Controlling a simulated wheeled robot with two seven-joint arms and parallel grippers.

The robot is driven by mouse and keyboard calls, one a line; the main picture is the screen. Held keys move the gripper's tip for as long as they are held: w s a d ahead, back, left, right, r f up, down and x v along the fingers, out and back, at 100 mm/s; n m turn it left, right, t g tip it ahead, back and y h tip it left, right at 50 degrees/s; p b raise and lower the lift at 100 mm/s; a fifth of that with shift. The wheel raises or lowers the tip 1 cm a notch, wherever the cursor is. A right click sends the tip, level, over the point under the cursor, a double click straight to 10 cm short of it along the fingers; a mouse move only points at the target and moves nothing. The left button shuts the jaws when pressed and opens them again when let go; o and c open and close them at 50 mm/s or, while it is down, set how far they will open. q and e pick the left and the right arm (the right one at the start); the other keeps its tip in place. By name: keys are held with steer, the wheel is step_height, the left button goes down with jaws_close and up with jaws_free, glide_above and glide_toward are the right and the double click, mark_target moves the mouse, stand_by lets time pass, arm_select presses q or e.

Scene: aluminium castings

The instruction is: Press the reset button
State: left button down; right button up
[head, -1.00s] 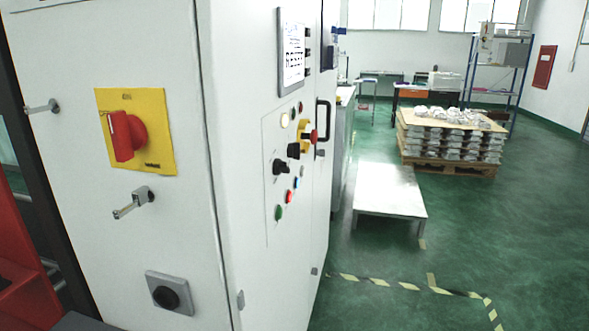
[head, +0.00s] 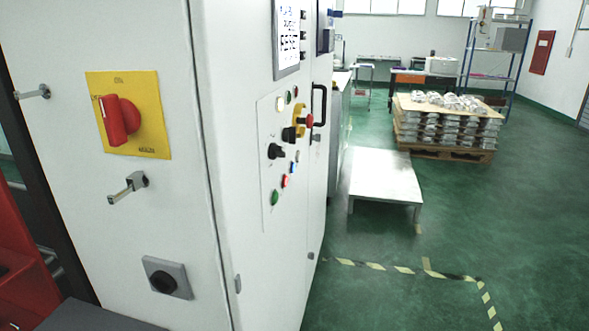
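A white control cabinet (head: 245,250) fills the left half of the head view. Its narrow right-hand face carries a button panel (head: 268,190), seen at a steep angle. On the panel are a green button (head: 275,197), a red button (head: 285,181), a small blue button (head: 291,168), black rotary knobs (head: 276,151) and a red emergency stop on a yellow ring (head: 306,121). Small lamps or buttons sit at its top. A sign (head: 289,38) above shows large letters, cut off and hard to read. No button label for reset is readable. Neither of my grippers is in view.
The cabinet's left face has a red switch on a yellow plate (head: 155,140), latch handles (head: 128,187) and a black knob (head: 163,281). A low metal platform (head: 385,180) and a pallet of castings (head: 445,125) stand right. Green floor with striped tape is open.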

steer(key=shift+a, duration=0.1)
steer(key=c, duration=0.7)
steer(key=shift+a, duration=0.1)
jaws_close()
